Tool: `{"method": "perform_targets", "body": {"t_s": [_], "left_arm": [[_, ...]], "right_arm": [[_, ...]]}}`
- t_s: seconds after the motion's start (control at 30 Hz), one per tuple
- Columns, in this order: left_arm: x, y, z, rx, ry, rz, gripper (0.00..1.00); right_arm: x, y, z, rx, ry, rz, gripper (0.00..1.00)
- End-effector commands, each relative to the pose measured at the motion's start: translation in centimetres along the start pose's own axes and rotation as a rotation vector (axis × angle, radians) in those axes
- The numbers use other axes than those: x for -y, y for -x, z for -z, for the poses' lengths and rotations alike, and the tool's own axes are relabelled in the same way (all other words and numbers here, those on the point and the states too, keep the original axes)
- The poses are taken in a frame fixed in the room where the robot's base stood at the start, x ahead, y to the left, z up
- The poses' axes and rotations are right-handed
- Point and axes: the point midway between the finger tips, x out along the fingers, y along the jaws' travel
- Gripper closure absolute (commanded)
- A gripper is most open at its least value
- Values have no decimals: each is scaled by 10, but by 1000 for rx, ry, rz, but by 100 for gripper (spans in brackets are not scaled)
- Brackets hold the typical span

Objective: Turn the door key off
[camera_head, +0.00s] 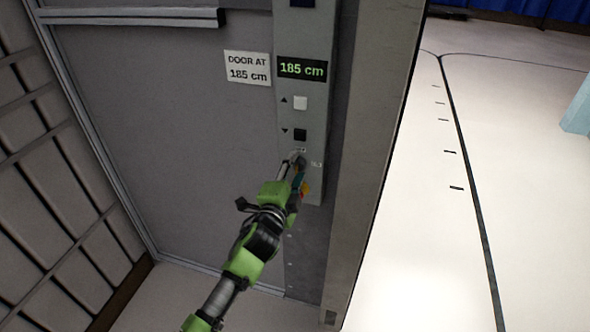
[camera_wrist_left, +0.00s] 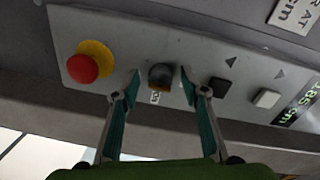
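The door key appears as a dark round knob (camera_wrist_left: 161,75) on the grey control panel (camera_wrist_left: 200,52), with a small white label beside it. My left gripper (camera_wrist_left: 160,82) is open, with one finger on each side of the knob. Gaps show between the fingers and the knob, and I cannot tell whether either touches it. In the head view my left gripper (camera_head: 298,160) is at the lower part of the panel (camera_head: 318,120) and hides most of the key. The key's on or off position is not readable. My right gripper is not in view.
A red stop button with a yellow collar (camera_wrist_left: 90,62) sits beside the left finger in the wrist view. A black button (camera_head: 300,134) and a white button (camera_head: 300,103) are above the gripper, below a "185 cm" display (camera_head: 302,69). Open floor (camera_head: 500,150) lies right.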

Motion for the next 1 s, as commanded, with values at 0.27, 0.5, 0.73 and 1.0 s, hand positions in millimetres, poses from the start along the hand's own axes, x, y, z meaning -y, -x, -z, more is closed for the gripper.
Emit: {"method": "perform_targets", "body": {"t_s": [0.27, 0.5, 0.73, 1.0], "left_arm": [[0, 1, 0, 0, -2, 0, 60], [-1, 27, -1, 0, -3, 0, 60], [-2, 73, 0, 0, -2, -2, 60], [-1, 113, 0, 0, -1, -2, 60]], "right_arm": [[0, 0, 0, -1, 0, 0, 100], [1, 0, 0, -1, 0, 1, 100], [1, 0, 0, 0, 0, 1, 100], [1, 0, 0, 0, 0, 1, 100]]}}
